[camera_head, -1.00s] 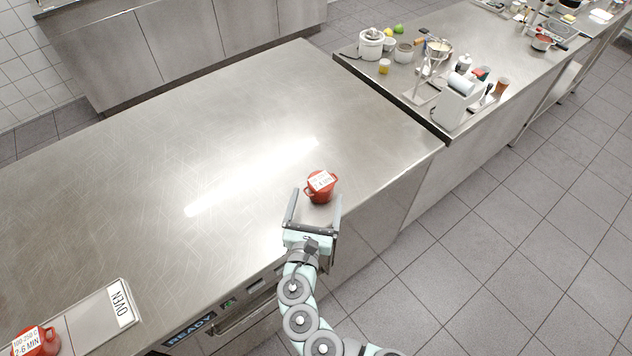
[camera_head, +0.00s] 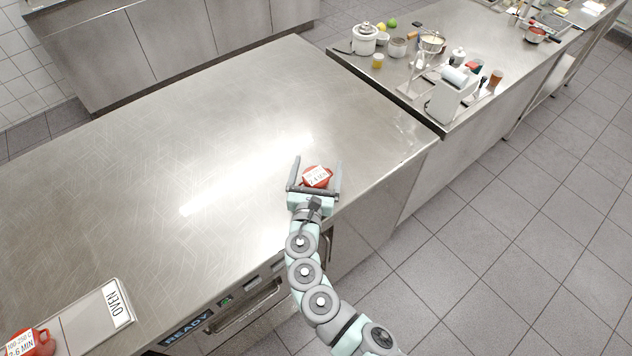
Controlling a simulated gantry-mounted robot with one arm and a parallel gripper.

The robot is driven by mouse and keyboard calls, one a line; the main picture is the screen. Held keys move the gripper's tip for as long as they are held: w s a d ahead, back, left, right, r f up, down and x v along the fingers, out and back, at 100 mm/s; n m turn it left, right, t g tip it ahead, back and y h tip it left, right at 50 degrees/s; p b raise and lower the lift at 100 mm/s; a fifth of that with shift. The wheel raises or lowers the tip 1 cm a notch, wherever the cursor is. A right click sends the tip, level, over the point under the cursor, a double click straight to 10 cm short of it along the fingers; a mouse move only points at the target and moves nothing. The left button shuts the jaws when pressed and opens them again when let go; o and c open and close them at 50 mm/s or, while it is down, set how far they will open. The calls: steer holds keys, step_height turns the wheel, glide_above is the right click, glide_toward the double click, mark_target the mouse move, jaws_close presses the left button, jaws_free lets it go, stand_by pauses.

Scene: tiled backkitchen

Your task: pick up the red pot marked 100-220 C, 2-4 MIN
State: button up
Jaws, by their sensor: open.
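The red pot (camera_head: 317,177) with a white label on its lid stands on the steel counter (camera_head: 215,130) near its right front edge. Its label is small and tilted; I make out only the end of it, "4 MIN". My gripper (camera_head: 316,166) is open, with one finger on the left and one on the right of the pot. The pot sits between the fingers, and the gripper's palm hides its lower front. I cannot tell whether either finger touches it.
Another red pot (camera_head: 27,343), labelled 100-250 C, 2-6 MIN, stands at the lower left beside an OVEN sign (camera_head: 115,303). A second counter (camera_head: 405,75) at upper right holds jars, a paper roll and utensils. The counter left of my gripper is clear.

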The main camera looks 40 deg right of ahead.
steer(key=shift+c, duration=0.5)
steer(key=c, duration=1.7)
steer(key=shift+r, duration=0.15)
